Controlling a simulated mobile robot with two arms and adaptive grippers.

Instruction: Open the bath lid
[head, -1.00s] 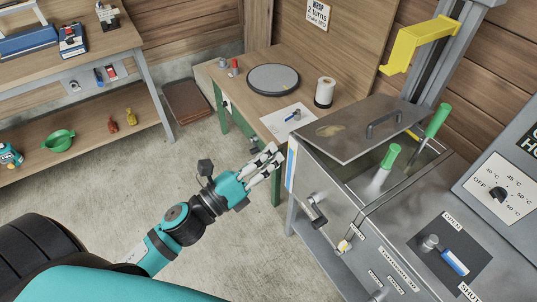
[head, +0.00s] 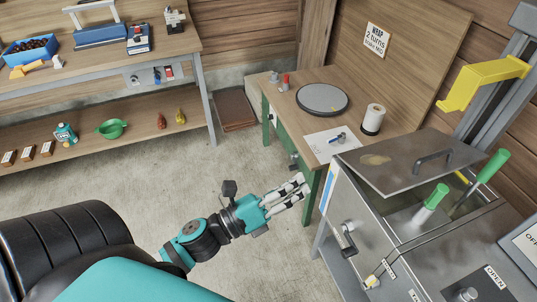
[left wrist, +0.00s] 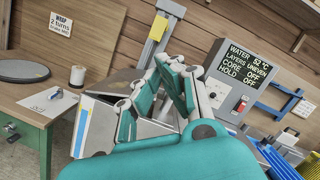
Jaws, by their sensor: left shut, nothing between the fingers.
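The bath is a steel box (head: 338,214) at the right of the head view; its side also shows in the left wrist view (left wrist: 99,126). Its grey metal lid (head: 398,178) has a dark bar handle (head: 433,157) and a brownish smudge. The lid lies over the back part of the bath, and the front part of the top is uncovered. My left gripper (head: 297,190) is shut and empty, left of the bath and apart from the lid. In the left wrist view its fingers (left wrist: 164,75) hide much of the bath. My right gripper is out of view.
Two green-handled tools (head: 436,196) (head: 493,166) stand in the uncovered part. A yellow bracket (head: 482,83) on a post overhangs behind the lid. A wooden table (head: 290,101) with a round grey disc (head: 322,99) stands behind my left gripper. The floor to the left is clear.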

